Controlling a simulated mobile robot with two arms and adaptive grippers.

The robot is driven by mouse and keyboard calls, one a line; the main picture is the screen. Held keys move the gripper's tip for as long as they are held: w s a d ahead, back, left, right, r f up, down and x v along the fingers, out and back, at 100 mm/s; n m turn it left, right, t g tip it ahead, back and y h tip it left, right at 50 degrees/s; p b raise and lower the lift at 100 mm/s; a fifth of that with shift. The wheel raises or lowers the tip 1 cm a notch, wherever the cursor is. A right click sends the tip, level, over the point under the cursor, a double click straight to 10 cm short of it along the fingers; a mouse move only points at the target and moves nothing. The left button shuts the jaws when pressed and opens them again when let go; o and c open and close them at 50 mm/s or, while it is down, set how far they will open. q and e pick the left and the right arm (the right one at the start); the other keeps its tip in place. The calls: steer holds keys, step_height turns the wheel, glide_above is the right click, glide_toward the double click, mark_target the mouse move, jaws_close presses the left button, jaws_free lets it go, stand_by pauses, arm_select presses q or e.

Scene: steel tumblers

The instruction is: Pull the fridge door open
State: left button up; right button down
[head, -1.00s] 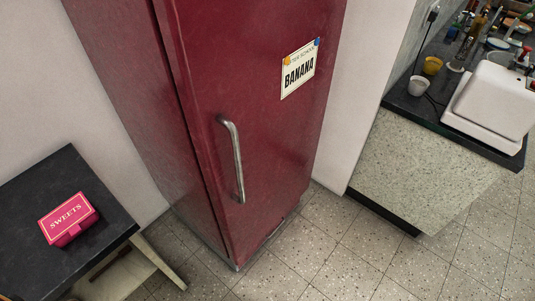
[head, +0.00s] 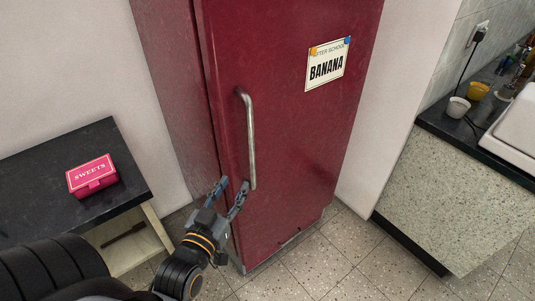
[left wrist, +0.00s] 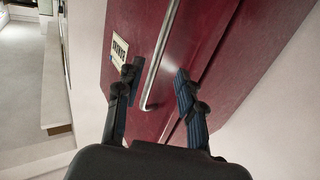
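The dark red fridge door (head: 285,130) is closed, with a vertical metal handle (head: 249,140) near its left edge. My left gripper (head: 231,187) is open at the lower end of the handle in the head view. In the left wrist view, the handle (left wrist: 160,55) runs between the two spread fingers of this gripper (left wrist: 156,88), one finger on each side. Neither finger is clearly touching it. The fridge door (left wrist: 150,22) fills much of that view. My right gripper is not in view.
A dark table (head: 40,180) with a pink SWEETS box (head: 92,176) stands left of the fridge. A counter (head: 450,185) with cups and a white sink stands to the right. The tiled floor (head: 345,255) in front is clear. A BANANA sign (head: 326,68) hangs on the door.

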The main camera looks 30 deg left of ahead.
mark_target(250, 145)
arm_select(q)
steer(key=w+a+r, duration=0.1)
steer(key=w, duration=0.3)
steer(key=w+r+p, duration=0.1)
steer(key=w, duration=0.3)
steer(key=w+a+r+p, duration=0.1)
steer(key=w, duration=0.3)
steer(key=shift+w+a+r, duration=0.1)
steer(key=shift+a, duration=0.2)
steer(key=shift+w+p, duration=0.3)
steer(key=shift+w, duration=0.1)
jaws_close()
